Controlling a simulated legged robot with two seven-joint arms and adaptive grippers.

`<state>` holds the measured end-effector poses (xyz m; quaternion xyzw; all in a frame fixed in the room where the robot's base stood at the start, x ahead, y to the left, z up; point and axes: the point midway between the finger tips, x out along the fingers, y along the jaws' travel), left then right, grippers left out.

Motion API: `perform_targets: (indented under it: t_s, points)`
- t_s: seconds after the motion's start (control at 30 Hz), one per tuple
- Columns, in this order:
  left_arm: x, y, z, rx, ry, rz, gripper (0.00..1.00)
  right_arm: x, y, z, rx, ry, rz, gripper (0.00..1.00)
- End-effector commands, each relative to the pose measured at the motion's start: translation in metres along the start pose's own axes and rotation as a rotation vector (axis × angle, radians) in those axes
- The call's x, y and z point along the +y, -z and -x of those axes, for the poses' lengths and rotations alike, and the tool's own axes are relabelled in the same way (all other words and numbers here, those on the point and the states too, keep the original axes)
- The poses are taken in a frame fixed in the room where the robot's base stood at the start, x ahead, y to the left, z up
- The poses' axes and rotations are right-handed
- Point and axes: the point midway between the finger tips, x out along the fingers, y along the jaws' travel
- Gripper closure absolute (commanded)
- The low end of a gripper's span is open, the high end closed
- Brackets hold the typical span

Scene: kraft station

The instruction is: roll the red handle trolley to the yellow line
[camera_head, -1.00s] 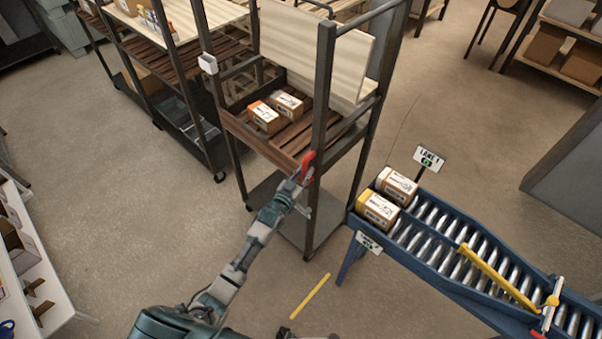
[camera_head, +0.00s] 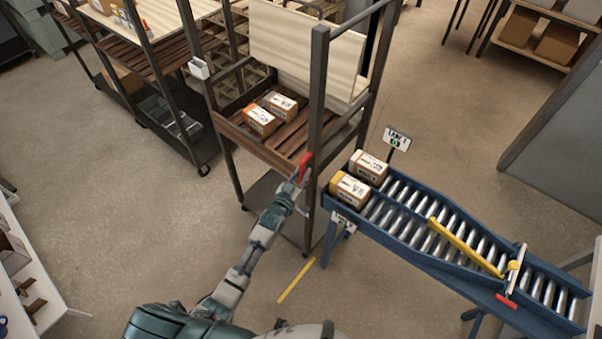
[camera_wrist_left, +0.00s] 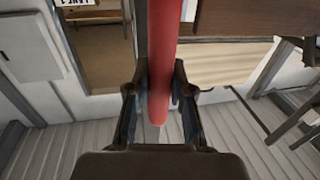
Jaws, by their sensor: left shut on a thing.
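The trolley (camera_head: 318,110) is a tall dark-framed rack with slatted wooden shelves, standing upright in the middle of the head view. Its red handle (camera_head: 304,166) is on the near post. My left gripper (camera_head: 300,178) is shut on the red handle; in the left wrist view the handle (camera_wrist_left: 162,60) runs between the two fingers (camera_wrist_left: 160,98). The yellow line (camera_head: 296,280) lies on the floor just in front of the trolley's near foot, a short gap away. My right gripper is not in view.
Two boxes (camera_head: 260,121) sit on the trolley's shelf. A blue roller conveyor (camera_head: 400,235) with two boxes at its end stands close on the trolley's right. Other racks (camera_head: 165,90) stand at the left. The floor (camera_head: 140,230) at left front is clear.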

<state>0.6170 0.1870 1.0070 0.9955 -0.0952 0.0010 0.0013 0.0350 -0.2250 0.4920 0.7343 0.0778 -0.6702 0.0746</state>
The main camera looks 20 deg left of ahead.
Motion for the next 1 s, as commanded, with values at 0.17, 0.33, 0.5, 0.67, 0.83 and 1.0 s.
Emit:
perform_targets:
  t_s: [0.17, 0.33, 0.5, 0.67, 0.83, 1.0]
  points:
    - [0.006, -0.001, 0.000, -0.002, -0.009, 0.002, 0.53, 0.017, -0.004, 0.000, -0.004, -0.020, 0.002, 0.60]
    - [0.002, -0.002, 0.000, -0.003, -0.007, 0.004, 0.53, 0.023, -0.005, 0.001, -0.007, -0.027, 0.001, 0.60]
    - [0.000, -0.003, 0.003, -0.003, -0.006, 0.005, 0.53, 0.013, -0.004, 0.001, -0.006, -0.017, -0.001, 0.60]
    - [0.001, -0.004, 0.025, -0.006, -0.006, 0.004, 0.53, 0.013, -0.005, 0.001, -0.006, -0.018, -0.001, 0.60]
    - [0.005, -0.003, 0.064, -0.006, -0.007, 0.001, 0.53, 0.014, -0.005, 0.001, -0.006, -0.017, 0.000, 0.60]
    - [0.007, -0.003, 0.096, -0.007, -0.007, 0.000, 0.53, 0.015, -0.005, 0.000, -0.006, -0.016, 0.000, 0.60]
